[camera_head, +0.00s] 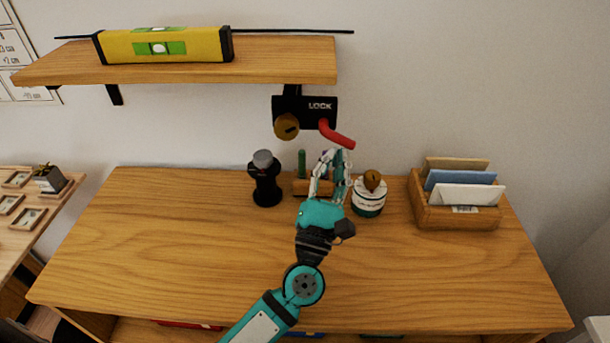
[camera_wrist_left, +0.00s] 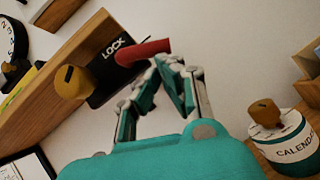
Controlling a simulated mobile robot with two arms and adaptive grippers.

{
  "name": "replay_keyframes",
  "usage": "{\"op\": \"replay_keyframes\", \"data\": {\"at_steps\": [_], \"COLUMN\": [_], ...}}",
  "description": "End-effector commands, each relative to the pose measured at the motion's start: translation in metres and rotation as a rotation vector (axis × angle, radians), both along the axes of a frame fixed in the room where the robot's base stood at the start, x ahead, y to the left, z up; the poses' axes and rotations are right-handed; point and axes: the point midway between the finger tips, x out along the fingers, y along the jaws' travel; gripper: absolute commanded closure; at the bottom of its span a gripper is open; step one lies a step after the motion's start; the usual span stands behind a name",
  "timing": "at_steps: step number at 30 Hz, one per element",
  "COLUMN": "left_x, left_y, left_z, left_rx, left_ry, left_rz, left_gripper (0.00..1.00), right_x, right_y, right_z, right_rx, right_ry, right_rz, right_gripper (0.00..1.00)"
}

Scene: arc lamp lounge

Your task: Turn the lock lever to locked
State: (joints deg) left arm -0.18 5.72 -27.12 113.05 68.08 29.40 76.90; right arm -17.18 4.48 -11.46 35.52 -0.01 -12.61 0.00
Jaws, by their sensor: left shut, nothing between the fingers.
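The red lock lever (camera_head: 336,135) sticks out from a black lock box (camera_head: 301,111) marked LOCK, mounted on the wall just under the shelf. The lever points to the right and slopes down. A brass round knob (camera_head: 286,127) sits at the box's lower left. My left gripper (camera_head: 340,153) is shut and empty, its fingertips right by the lever's free end. In the left wrist view, the red lever (camera_wrist_left: 143,52) lies just beyond the fingertips (camera_wrist_left: 168,60); I cannot tell whether they touch it. My right gripper is not in view.
The wooden shelf (camera_head: 280,62) holds a yellow spirit level (camera_head: 166,46). On the desk (camera_head: 170,240) stand a black bottle-like object (camera_head: 265,180), a round calendar item (camera_head: 369,196) and a letter holder (camera_head: 457,214). The desk's front left is clear.

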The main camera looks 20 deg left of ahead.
Motion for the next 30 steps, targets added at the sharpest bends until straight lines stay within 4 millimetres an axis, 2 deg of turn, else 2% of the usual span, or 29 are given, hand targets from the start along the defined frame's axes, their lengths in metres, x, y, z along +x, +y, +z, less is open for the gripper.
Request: {"op": "replay_keyframes", "data": {"at_steps": [1, 4, 11, 20, 23, 30], "left_x": [0.001, 0.002, 0.004, 0.001, -0.008, -0.051], "left_y": [-0.003, -0.007, -0.015, -0.014, -0.015, -0.017], "left_z": [-0.002, 0.002, 0.009, 0.007, 0.000, -0.026], "left_rx": [-0.045, -0.050, -0.044, -0.040, -0.038, -0.038], "left_ry": [-0.015, -0.016, -0.013, -0.011, -0.009, -0.008], "left_rz": [-0.001, 0.001, 0.000, 0.001, 0.000, -0.001], "left_gripper": [1.00, 1.00, 1.00, 1.00, 1.00, 1.00], "right_x": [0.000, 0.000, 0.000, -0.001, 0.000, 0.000], "right_y": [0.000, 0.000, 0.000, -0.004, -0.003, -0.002], "right_z": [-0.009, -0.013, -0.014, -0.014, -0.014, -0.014], "right_rx": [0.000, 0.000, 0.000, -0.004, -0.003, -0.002], "right_ry": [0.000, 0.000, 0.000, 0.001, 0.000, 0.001], "right_rz": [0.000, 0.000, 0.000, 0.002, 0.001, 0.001], "right_gripper": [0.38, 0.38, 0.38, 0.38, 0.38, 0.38]}}
